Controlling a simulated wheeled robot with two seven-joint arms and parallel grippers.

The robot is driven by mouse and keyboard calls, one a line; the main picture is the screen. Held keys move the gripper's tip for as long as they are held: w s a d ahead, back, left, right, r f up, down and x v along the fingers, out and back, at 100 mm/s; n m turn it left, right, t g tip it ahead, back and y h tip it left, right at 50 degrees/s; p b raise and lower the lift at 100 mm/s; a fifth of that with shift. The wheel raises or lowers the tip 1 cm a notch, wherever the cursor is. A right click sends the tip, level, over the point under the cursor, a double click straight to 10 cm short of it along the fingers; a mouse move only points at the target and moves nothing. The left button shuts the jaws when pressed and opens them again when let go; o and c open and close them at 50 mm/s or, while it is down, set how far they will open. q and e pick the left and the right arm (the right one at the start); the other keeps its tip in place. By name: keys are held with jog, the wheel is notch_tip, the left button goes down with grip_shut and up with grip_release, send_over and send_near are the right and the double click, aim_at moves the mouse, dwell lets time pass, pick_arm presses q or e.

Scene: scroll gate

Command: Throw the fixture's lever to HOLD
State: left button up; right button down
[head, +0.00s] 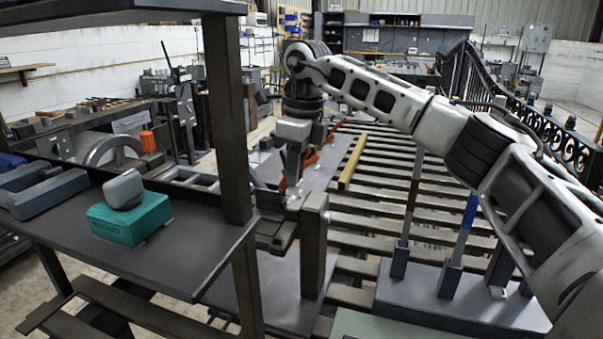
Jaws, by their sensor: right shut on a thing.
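My right arm reaches in from the right, and its gripper (292,178) points down over a dark fixture (272,235) beside the rack post. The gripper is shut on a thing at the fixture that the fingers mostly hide. An orange-red bar (314,157) shows just behind and to the right of the fingers, slanting up to the right; it looks like the lever, but I cannot tell where it joins the fixture. No HOLD mark is readable. My left gripper is not in view.
A dark rack post (228,120) stands close left of the gripper. Its shelf carries a teal block (130,218) with a grey top piece. A slatted bench (375,205) with a yellow bar (352,162) lies right. Uprights with brown and blue sections stand on a grey base (400,298).

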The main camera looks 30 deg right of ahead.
jog(key=shift+w+a+r+g+h, duration=0.3)
jog(key=shift+w+a+g+h, duration=0.15)
jog(key=shift+g+h, duration=0.2)
jog(key=shift+w+a+r+g+h, duration=0.25)
jog(key=shift+w+a+g+h, duration=0.15)
jog(key=shift+g+h, duration=0.2)
jog(key=c, duration=1.4)
grip_release()
jog(key=shift+o, duration=0.2)
